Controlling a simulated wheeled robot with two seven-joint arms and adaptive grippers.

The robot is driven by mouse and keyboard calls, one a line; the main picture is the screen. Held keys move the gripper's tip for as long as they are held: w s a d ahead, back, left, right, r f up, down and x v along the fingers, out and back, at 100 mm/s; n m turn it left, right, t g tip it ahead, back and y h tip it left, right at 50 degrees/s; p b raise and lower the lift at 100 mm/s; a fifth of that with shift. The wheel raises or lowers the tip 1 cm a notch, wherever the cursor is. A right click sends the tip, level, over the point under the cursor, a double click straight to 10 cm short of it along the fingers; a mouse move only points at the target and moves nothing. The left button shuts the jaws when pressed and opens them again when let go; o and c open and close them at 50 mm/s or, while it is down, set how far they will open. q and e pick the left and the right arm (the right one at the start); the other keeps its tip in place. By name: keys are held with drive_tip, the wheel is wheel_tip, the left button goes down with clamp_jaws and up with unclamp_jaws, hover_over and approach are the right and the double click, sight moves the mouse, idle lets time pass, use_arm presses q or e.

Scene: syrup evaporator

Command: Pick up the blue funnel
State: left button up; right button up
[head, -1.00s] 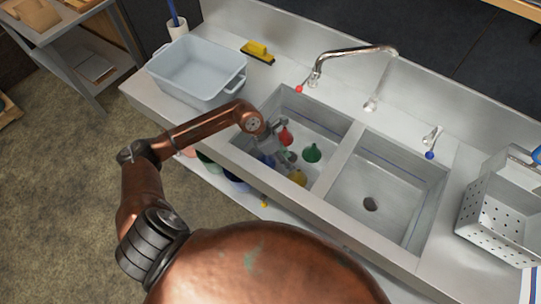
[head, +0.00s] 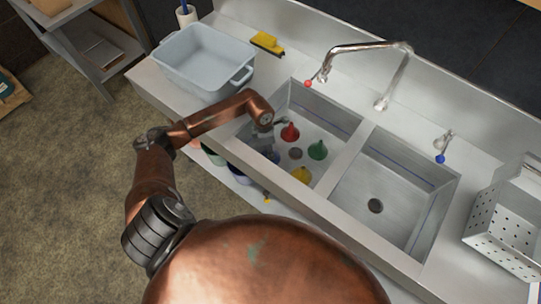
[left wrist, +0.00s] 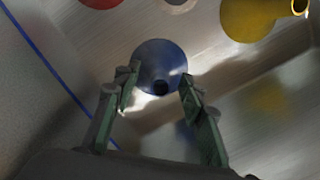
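The blue funnel (left wrist: 158,62) is in the left basin of the sink, seen from above with its dark round opening toward the left wrist camera. In the head view only a bit of the blue funnel (head: 273,156) shows beside my gripper. My left gripper (left wrist: 160,82) is open, with one green-padded finger on each side of the funnel's near part. I cannot tell whether the fingers touch it. In the head view my left gripper (head: 266,146) points down into the left basin. My right gripper is not in view.
A red funnel (head: 290,132), green funnel (head: 317,150) and yellow funnel (head: 301,175) stand close by in the same basin, around the drain (head: 295,153). A divider (head: 345,160) separates the empty right basin. A grey tub (head: 203,62) sits on the counter at left.

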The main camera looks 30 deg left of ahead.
use_arm(q)
drive_tip(key=shift+c, duration=0.5)
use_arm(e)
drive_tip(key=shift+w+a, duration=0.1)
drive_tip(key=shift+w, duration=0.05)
use_arm(q)
drive_tip(key=c, duration=0.5)
clamp_jaws()
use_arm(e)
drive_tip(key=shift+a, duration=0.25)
use_arm(q)
drive_tip(key=shift+r, duration=0.1)
drive_tip(key=shift+r, duration=0.3)
wheel_tip(320, 180, up, 9)
drive_tip(key=shift+r+p, duration=0.15)
drive_tip(key=shift+p, duration=0.3)
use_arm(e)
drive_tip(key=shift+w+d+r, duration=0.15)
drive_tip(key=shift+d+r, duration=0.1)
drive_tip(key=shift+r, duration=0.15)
